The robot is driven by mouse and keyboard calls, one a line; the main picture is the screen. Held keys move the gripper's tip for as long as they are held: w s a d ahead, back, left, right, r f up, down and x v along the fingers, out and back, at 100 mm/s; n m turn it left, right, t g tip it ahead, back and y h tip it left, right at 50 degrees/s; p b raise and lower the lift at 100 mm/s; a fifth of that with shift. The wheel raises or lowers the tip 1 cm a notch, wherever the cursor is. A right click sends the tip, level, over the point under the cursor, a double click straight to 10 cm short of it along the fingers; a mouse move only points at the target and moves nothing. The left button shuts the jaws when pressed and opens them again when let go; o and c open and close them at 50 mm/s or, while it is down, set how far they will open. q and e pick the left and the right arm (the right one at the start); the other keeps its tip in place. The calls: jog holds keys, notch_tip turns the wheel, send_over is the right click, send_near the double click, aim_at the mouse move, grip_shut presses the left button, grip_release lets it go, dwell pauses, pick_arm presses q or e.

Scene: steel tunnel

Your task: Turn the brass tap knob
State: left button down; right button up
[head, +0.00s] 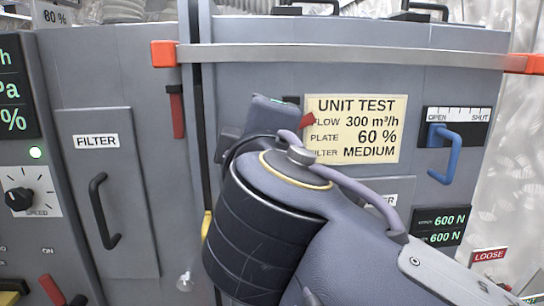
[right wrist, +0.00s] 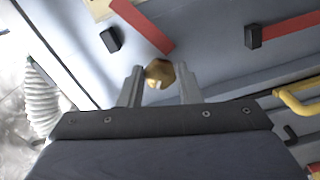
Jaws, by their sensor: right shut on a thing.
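The brass tap knob (right wrist: 158,74) shows in the right wrist view, faceted and gold, in front of a grey panel. The two metal fingers of my right gripper (right wrist: 160,84) stand on either side of it and are shut on it. In the head view my right arm covers the middle of the panel, and I cannot make out the knob or the fingertips there. My left gripper is in neither view.
The sign (head: 355,130) reads UNIT TEST, 300 m³/h, plate 60 %, filter medium. A blue handle (head: 445,153) is under an OPEN/SHUT scale. A filter door (head: 104,190) is left. A grey bar (head: 350,57) with red ends crosses above. A yellow handle (right wrist: 296,104) shows right.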

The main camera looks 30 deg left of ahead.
jog(key=shift+a+f+m+b, duration=0.1)
jog(key=shift+m+b, duration=1.6)
jog(key=shift+m, duration=1)
jog(key=shift+a+f+m+b, duration=0.1)
jog(key=shift+m+b, duration=1.55)
jog(key=shift+m, duration=1.05)
jog(key=o, duration=1)
jog(key=shift+d, duration=0.1)
jog(key=shift+s+r, duration=0.1)
jog(key=v, duration=0.7)
jog(key=shift+s+d, duration=0.25)
jog(key=shift+s, duration=0.05)
